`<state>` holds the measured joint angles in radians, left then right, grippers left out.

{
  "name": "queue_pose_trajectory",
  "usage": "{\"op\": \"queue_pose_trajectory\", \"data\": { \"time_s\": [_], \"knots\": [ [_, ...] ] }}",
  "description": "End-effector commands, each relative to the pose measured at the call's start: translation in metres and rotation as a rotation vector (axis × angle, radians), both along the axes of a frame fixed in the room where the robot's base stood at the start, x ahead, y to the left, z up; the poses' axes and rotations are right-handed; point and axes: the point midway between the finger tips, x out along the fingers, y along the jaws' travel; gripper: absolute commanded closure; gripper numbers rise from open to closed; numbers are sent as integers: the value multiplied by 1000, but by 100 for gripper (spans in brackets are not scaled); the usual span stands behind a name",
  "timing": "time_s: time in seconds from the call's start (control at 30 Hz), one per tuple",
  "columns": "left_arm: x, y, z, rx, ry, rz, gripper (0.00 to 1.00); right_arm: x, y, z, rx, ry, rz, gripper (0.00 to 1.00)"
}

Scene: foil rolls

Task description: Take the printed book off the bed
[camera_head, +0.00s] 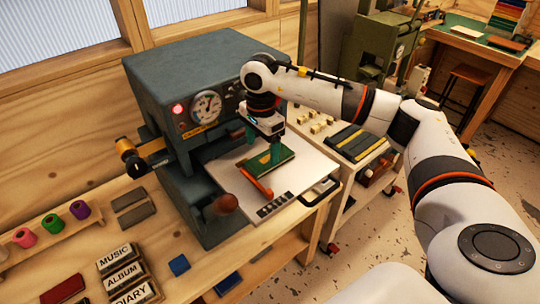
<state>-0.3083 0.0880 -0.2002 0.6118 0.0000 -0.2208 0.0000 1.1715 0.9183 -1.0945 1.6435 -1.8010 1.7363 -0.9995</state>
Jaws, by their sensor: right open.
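The printed book (262,161) is small and green and lies on the pale flat bed (310,165) of a dark green press. My right gripper (265,151) points down from above, right over the book, with its green-tinted fingers apart. The fingers are at or just above the book; I cannot tell whether they touch it. The gripper hides part of the book, and any print on it is too small to read. My left gripper is not in view.
The press (195,70) rises behind and left of the bed, with a gauge and a red light. An orange bar (256,183) lies beside the book. Foil rolls (52,223) and lettered blocks (122,270) are at left. A cart (355,140) stands to the right.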

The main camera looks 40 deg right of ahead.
Motion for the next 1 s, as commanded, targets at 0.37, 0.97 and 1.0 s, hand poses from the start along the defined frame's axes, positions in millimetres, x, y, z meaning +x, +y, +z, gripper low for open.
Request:
{"op": "queue_pose_trajectory", "data": {
  "time_s": [0.37,0.97,1.0],
  "knots": [
    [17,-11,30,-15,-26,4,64,0,2,-42,1,1,1,20],
    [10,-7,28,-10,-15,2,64,0,2,-42,1,-1,1,70],
    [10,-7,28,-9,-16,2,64,0,2,-42,1,-1,1,70]
  ]
}}
